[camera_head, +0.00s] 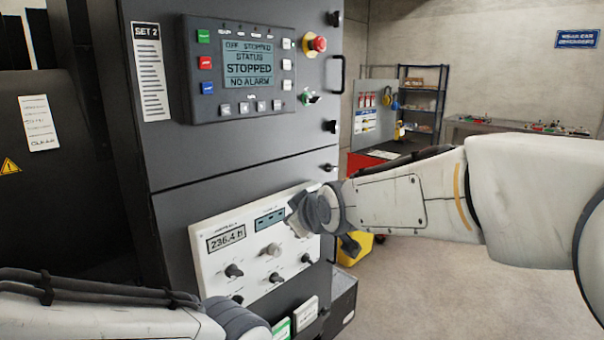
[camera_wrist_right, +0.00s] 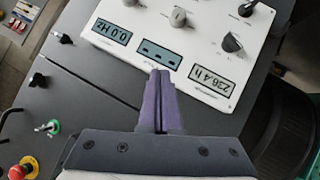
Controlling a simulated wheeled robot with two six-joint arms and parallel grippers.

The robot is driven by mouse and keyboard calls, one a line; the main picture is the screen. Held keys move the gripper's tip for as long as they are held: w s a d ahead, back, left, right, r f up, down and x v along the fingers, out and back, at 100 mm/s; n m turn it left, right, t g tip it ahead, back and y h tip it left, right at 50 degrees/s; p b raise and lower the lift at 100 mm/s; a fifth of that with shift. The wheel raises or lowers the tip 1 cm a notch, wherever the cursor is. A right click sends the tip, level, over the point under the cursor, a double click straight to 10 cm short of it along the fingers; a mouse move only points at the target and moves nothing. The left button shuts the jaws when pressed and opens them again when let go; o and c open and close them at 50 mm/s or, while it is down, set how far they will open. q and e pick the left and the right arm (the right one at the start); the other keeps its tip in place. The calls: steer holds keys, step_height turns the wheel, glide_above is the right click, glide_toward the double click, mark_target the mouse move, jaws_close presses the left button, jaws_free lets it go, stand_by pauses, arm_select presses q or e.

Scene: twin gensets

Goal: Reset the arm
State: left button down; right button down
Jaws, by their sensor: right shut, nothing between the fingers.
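My right arm (camera_head: 400,200) reaches in from the right in the head view. Its gripper (camera_head: 298,217) is in front of the white instrument panel (camera_head: 208,268) on the dark SET 2 cabinet (camera_head: 240,165). In the right wrist view the two purple-grey fingers (camera_wrist_right: 159,78) are together and empty. Their tips show just below the middle display (camera_wrist_right: 161,54) of the panel; I cannot tell whether they touch it. My left arm (camera_head: 100,315) lies along the lower left edge of the head view. Its gripper is not visible.
The cabinet's upper controller (camera_head: 247,62) reads STOPPED, NO ALARM. A red emergency stop (camera_head: 316,43) and a green-based key switch (camera_head: 308,97) stick out to its right. Black knobs (camera_head: 233,271) project from the panel. Open floor (camera_head: 450,275) lies to the right; shelves (camera_head: 421,95) stand behind.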

steer(key=s+d+f+m+g+h, duration=0.1)
steer(key=s+f, duration=0.4)
steer(key=s, duration=0.6)
steer(key=s+d+f+m+g+h, duration=0.1)
steer(key=s+d+f+g, duration=0.2)
steer(key=s+f+g, duration=0.3)
steer(key=s+d+f+m+g+h, duration=0.1)
steer(key=s+d+f+g, duration=0.2)
steer(key=s, duration=1.3)
step_height(320, 180, down, 3)
steer(key=shift+r+g+h, duration=0.1)
steer(key=shift+g+h, duration=0.3)
steer(key=shift+w, duration=0.1)
